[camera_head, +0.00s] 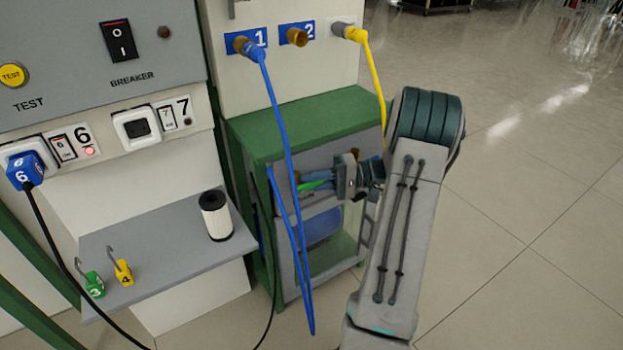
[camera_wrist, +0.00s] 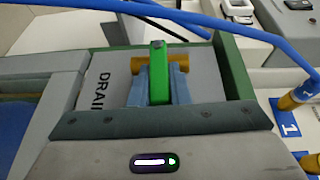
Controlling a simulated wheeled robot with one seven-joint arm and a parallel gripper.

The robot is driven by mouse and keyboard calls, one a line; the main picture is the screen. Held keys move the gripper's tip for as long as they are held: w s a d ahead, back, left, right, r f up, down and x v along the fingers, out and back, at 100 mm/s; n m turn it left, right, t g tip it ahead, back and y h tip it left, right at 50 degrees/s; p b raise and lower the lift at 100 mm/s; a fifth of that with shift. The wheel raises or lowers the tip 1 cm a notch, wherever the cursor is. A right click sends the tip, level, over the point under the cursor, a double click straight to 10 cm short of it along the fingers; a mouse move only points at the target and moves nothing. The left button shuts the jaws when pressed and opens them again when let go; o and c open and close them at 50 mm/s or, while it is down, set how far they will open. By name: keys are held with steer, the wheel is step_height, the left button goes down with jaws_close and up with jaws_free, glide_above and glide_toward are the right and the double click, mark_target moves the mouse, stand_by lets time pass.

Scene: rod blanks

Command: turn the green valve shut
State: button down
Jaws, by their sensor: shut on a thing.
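The green valve (camera_wrist: 159,58) is a lever handle on a brass pipe piece (camera_wrist: 187,63), beside a grey panel lettered "DRAI…" (camera_wrist: 98,88). In the wrist view the handle lies crosswise to the brass piece. My gripper (camera_wrist: 160,82) is shut on the green handle, with one blue-grey finger on each side. In the head view the green handle (camera_head: 315,185) shows as a small strip inside the green-framed cabinet (camera_head: 290,130), at the tips of my gripper (camera_head: 328,181). My gripper and wrist hide part of the valve there.
Blue hoses (camera_head: 279,130) hang from port 1 across the cabinet front, close to my gripper; one crosses the wrist view (camera_wrist: 205,20). A yellow hose (camera_head: 374,75) hangs behind my arm.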

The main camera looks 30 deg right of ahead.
steer(key=shift+f+y, duration=0.15)
steer(key=shift+y, duration=0.35)
steer(key=c, duration=1.4)
jaws_free()
steer(key=shift+o, duration=0.2)
steer(key=r, duration=0.1)
steer(key=r+p, duration=0.1)
steer(key=r, duration=0.1)
steer(key=r+p, duration=0.1)
steer(key=r, duration=0.1)
steer(key=shift+s+d, duration=0.2)
steer(key=shift+d, duration=0.1)
steer(key=s+d+r+p, duration=0.3)
steer(key=s+d+r, duration=0.3)
steer(key=s, duration=0.2)
steer(key=shift+s+d, duration=0.3)
steer(key=shift+s, duration=0.05)
